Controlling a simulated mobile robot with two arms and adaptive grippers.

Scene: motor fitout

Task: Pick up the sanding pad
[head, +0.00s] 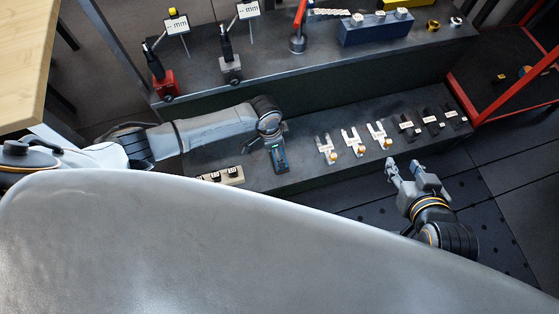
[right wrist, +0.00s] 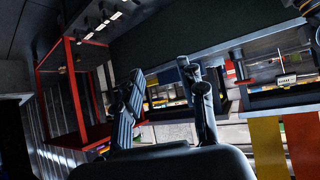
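I cannot pick out the sanding pad for certain. Dark blocks with pale labels (head: 432,122) stand at the right end of the low dark bench in the head view, and one of them may be it. My right gripper (head: 404,168) is just in front of the bench, near these blocks, with its fingers apart and nothing between them. The right wrist view also shows the open fingers (right wrist: 167,98). My left gripper (head: 271,133) points down over the bench beside a dark device with a teal face (head: 279,157). Its fingers are too small to read.
Silver forked parts with orange knobs (head: 354,143) stand in a row on the bench. A cream block with dark sockets (head: 222,176) lies at its left. A higher shelf (head: 310,65) holds gauges and a blue block (head: 376,30). A red frame (head: 505,95) bounds the right.

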